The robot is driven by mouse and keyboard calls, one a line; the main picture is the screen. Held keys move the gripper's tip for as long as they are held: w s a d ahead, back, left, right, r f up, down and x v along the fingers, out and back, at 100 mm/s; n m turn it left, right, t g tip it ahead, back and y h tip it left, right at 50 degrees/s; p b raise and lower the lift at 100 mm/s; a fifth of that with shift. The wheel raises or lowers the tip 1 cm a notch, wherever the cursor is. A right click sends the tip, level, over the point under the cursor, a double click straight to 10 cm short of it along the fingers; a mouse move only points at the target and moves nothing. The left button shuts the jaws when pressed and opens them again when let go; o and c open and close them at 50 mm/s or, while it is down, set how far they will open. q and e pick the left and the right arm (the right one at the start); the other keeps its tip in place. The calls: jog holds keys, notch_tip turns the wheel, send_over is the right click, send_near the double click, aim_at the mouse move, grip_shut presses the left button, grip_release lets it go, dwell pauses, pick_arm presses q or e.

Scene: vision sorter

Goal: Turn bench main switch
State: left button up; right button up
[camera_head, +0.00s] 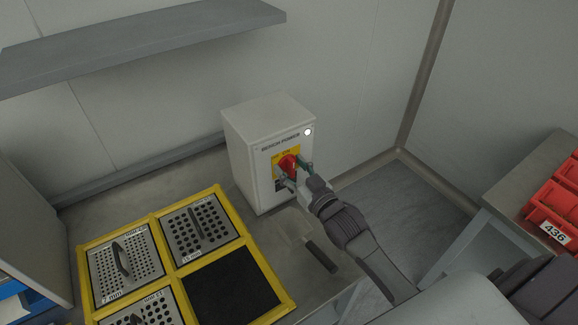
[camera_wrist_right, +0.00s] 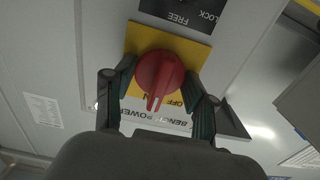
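The bench main switch is a red rotary knob (camera_head: 288,163) on a yellow plate, on the front of a white box (camera_head: 245,165) labelled bench power. In the right wrist view the knob (camera_wrist_right: 160,77) has its ridge pointing toward the ON lettering, which is partly covered; OFF shows to the right. My right gripper (camera_head: 296,174) is at the box front, with one green-padded finger on each side of the knob. The fingers (camera_wrist_right: 160,85) are spread and close to its rim; firm contact cannot be told. My left gripper is not in view.
A white round lamp (camera_head: 308,132) is on the box's upper corner. A yellow frame (camera_head: 163,261) with perforated plates and a black square stands left on the bench. A dark-handled scraper (camera_head: 322,257) lies below the gripper. Red bins (camera_head: 553,205) are at right; a grey shelf (camera_head: 130,42) is above.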

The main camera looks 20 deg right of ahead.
jog(key=c, duration=0.3)
jog(key=n+p, duration=0.1)
jog(key=n, duration=0.3)
jog(key=shift+r, duration=0.1)
jog(key=shift+c, duration=0.2)
jog(key=n, duration=0.6)
jog(key=shift+n, duration=0.3)
jog(key=o, duration=1.1)
jog(key=shift+s, duration=0.1)
